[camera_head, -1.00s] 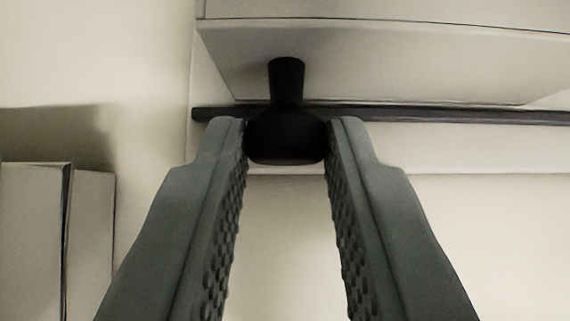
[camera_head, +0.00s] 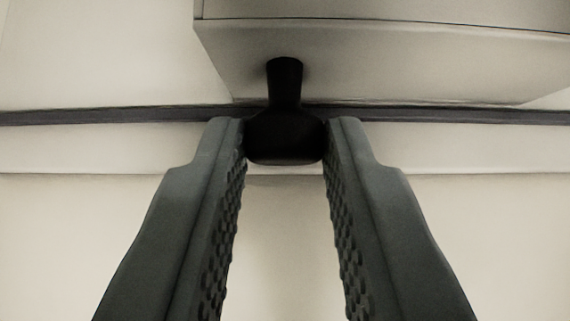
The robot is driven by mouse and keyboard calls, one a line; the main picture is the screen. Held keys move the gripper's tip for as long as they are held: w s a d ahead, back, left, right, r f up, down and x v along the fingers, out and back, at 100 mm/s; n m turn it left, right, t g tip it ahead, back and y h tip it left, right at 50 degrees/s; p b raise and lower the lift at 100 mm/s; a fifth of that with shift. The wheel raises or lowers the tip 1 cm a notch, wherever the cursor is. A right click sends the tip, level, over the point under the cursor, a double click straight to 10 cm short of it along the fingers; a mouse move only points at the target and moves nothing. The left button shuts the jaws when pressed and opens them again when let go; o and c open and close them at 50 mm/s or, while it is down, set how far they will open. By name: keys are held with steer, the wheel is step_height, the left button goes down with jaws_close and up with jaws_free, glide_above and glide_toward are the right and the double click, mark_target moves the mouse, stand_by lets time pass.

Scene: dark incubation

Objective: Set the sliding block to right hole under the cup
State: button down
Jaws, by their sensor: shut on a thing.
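The sliding block (camera_head: 400,62) is a pale, box-shaped body at the top of the view, with a black knob (camera_head: 286,85) on its near face. My gripper (camera_head: 285,138) is shut on the wide end of this knob, one finger on each side. The block keeps its place in front of my fingers, with its left edge showing and its right side running out of the picture. No cup or hole can be seen in this view.
A dark rail or slot (camera_head: 100,114) runs across the view behind the knob, along the block's lower edge. A pale ledge (camera_head: 90,148) lies below it. The surfaces left and right of my fingers are bare.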

steer(key=c, duration=1.2)
jaws_free()
steer(key=shift+c, duration=0.2)
steer(key=v, duration=1.7)
steer(key=shift+s, duration=0.2)
steer(key=shift+r, duration=0.15)
steer(key=s+r+t, duration=0.3)
steer(key=s+t, duration=0.5)
steer(key=s, duration=1.6)
steer(key=shift+s, duration=0.35)
